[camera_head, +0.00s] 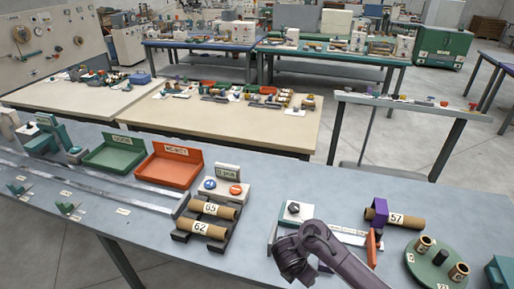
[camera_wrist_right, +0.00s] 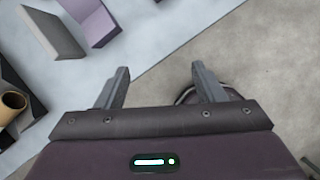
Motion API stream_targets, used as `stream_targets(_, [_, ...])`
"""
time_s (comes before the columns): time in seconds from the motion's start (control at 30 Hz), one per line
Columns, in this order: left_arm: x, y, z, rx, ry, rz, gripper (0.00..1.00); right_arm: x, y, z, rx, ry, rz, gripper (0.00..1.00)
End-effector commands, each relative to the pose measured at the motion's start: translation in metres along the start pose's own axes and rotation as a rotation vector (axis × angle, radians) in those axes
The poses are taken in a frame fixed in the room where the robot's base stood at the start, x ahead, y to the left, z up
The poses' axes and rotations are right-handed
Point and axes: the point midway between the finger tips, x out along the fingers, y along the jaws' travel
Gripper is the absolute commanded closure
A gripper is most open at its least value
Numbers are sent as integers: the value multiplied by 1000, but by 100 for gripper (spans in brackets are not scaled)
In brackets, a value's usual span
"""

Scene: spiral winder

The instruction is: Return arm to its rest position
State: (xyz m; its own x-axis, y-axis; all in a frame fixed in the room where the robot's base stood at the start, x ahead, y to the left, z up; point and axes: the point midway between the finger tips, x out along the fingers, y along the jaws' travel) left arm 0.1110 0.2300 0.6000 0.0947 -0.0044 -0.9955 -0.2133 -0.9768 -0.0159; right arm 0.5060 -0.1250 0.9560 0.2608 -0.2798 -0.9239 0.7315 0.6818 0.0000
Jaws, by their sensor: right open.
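My right arm (camera_head: 318,252) comes in from the bottom right of the head view, over the table's front edge. Its gripper cannot be made out there. In the right wrist view my right gripper (camera_wrist_right: 160,72) is open and empty, its two fingers apart, with the table edge and grey floor beyond them. My left arm is not in view. Cardboard tubes marked 63 (camera_head: 212,210) and 62 (camera_head: 201,228) lie on a dark rack. A tube marked 57 (camera_head: 407,221) lies by a purple bracket (camera_head: 376,213), behind and right of my arm.
A green tray (camera_head: 113,153) and an orange tray (camera_head: 169,166) stand empty at left. A button box (camera_head: 221,187) stands beside them. A green disc (camera_head: 421,268) carries upright tubes at right. A brown tube end (camera_wrist_right: 14,102) shows at left in the wrist view.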

Motion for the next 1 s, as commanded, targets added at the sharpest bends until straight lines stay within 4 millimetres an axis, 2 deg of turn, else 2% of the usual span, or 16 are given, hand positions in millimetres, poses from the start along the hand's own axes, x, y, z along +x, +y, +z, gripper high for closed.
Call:
stream_targets(0.33, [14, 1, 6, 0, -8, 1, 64, 44, -12, -46, 182, 156, -36, 38])
stream_targets(0.57, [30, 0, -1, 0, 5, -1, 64, 92, -26, -98, 416, 322, -82, 38])
stream_targets(0.67, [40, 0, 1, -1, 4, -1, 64, 122, -36, -129, 571, 409, -115, 38])
stream_targets(0.77, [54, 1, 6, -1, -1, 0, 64, 162, -53, -168, 778, 503, -159, 38])
stream_targets(0.87, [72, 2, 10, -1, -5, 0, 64, 214, -83, -214, 1057, 580, -218, 38])
stream_targets(0.97, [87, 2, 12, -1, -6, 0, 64, 265, -124, -255, 1341, 603, -267, 38])
stream_targets(1.0, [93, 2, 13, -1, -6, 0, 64, 283, -144, -269, 1446, 596, -284, 38])
